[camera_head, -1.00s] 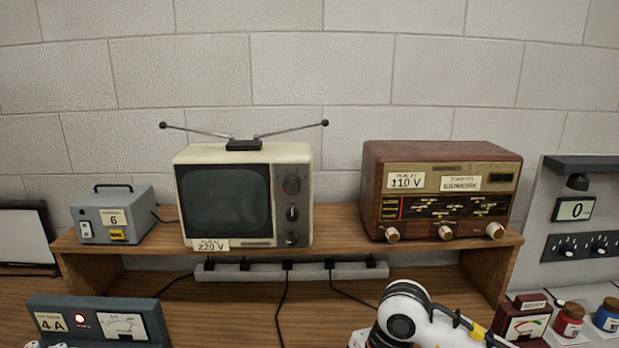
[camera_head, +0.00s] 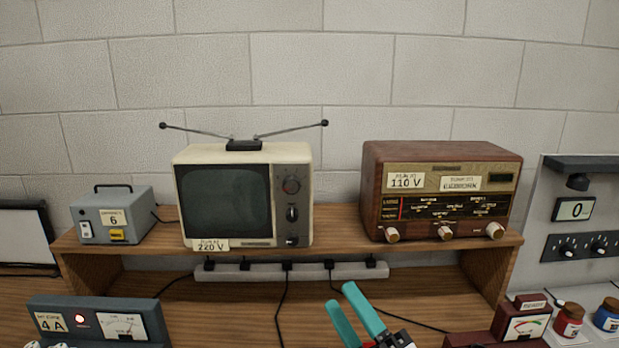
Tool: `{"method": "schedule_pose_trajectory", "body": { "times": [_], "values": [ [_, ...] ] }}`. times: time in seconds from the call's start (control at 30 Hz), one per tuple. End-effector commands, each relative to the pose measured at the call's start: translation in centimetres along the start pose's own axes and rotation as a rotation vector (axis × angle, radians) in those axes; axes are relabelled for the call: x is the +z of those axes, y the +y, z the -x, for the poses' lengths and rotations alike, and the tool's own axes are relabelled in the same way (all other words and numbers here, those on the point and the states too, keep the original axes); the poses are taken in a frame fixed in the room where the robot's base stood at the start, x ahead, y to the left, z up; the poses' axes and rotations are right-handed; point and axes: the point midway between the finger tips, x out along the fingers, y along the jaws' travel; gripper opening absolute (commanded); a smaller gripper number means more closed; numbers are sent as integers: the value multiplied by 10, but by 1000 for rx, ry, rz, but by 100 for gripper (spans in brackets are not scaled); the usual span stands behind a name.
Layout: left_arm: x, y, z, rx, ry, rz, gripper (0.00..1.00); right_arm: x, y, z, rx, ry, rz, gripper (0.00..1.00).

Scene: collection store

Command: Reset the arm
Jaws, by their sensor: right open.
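My right gripper (camera_head: 340,296) shows at the bottom edge, right of centre. Its two teal fingers point up and to the left, with a gap between them and nothing held. Its base is cut off by the bottom edge. It is in front of the wooden shelf unit (camera_head: 335,240). My left gripper is out of view.
A cream television (camera_head: 290,225), a brown radio (camera_head: 475,170) and a grey box (camera_head: 140,210) stand on the shelf. A power strip (camera_head: 230,272) with cables lies below. Meters stand at left (camera_head: 145,303) and right (camera_head: 513,325), near red (camera_head: 569,322) and blue (camera_head: 607,318) jars.

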Motion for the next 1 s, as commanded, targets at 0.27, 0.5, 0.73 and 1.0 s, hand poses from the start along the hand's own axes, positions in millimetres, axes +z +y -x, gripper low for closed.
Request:
{"method": "schedule_pose_trajectory", "body": {
  "times": [0.27,0.5,0.73,1.0],
  "values": [
    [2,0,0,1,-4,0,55,-95,98,142,389,846,-656,53],
    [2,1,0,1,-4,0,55,-72,145,274,683,1352,-987,53],
    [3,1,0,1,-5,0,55,-30,150,354,891,1654,-1146,53],
    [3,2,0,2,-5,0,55,-14,188,398,1002,1786,-1193,53]
  ]
}}
